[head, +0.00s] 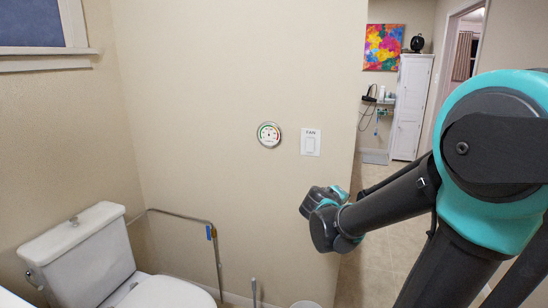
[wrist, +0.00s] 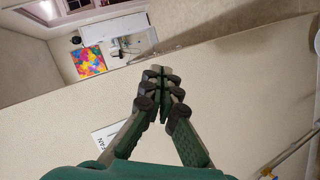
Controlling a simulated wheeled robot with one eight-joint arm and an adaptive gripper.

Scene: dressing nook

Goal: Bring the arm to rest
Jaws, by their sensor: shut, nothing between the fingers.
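My arm reaches in from the right side of the head view, bent at a large teal and dark joint. Its wrist end is near the wall, below the fan switch; the fingers cannot be made out there. In the wrist view my gripper (wrist: 162,72) has its two green and dark fingers brought together at the tips. Nothing is between them. The fingers appear against the beige wall, with no object touching them that I can see.
A fan switch plate (head: 310,142) and a round dial (head: 269,134) are on the wall (head: 215,80). A toilet (head: 100,260) and a metal rail (head: 180,215) stand left. Beyond the wall's edge are a white cabinet (head: 411,105), a colourful painting (head: 384,47) and open floor (head: 385,265).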

